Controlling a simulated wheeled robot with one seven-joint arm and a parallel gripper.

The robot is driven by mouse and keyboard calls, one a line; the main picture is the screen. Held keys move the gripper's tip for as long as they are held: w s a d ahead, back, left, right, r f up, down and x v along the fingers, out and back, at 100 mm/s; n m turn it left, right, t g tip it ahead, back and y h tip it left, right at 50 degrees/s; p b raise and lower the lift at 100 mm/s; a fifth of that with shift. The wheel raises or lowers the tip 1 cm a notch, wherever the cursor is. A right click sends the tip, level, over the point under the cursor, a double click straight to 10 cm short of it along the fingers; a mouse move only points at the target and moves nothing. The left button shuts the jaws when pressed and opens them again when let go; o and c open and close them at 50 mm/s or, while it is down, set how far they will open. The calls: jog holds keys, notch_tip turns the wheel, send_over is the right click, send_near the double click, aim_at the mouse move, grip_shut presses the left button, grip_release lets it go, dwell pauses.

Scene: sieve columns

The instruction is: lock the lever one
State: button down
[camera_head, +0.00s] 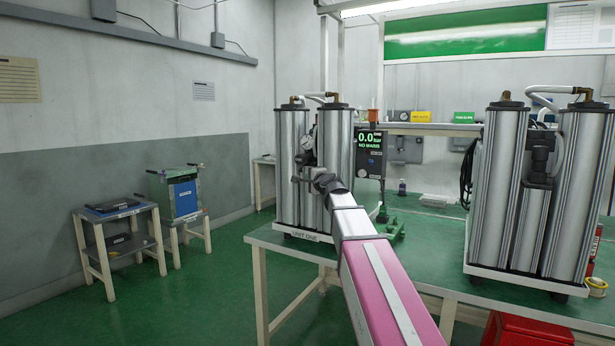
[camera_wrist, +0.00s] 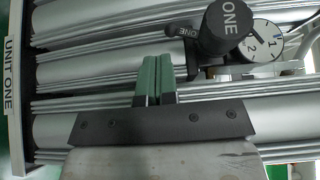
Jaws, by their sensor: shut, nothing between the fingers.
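The unit with the UNIT ONE label (camera_head: 304,236) is a pair of upright silver columns (camera_head: 288,165) on the left of the green bench. In the wrist view, a small dark lever (camera_wrist: 181,32) marked ONE sits beside a round black knob (camera_wrist: 226,28), also marked ONE. A white dial gauge (camera_wrist: 262,42) is right of the knob. My gripper (camera_wrist: 155,72) has green fingers shut together with nothing between them. Its tips are just below and left of the lever in the wrist view; I cannot tell whether they touch it. In the head view my arm hides part of the unit.
A second column unit (camera_head: 536,190) stands at the bench's right. A display panel (camera_head: 369,153) reads 0.0 bar and NO MAINS. A red box (camera_head: 525,328) is under the bench. Floor at left is clear before two small stands.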

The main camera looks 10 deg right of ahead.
jog(key=f+v, duration=0.1)
jog(key=v, duration=0.8)
jog(key=shift+f, duration=0.3)
jog(key=shift+a, duration=0.1)
jog(key=s+a+f+n+g+h, duration=0.1)
jog(key=s+f+n+g, duration=0.2)
jog(key=f, duration=0.6)
jog(key=s+f+n+g, duration=0.2)
jog(key=f, duration=0.8)
jog(key=s+a+f+n+g+h, duration=0.1)
jog(key=s+f+n+g, duration=0.2)
jog(key=f, duration=0.6)
jog(key=s+d+f+n+g+h, duration=0.2)
jog(key=s+f+n+g, duration=0.1)
jog(key=s+f, duration=0.6)
jog(key=s+d+f+n+g+h, duration=0.2)
jog(key=s+f+g, duration=0.3)
jog(key=s+f, duration=0.4)
notch_tip(320, 180, down, 3)
jog(key=shift+s+d+f+n+g, duration=0.2)
jog(key=shift+d+n+g, duration=0.15)
jog(key=shift+d, duration=0.4)
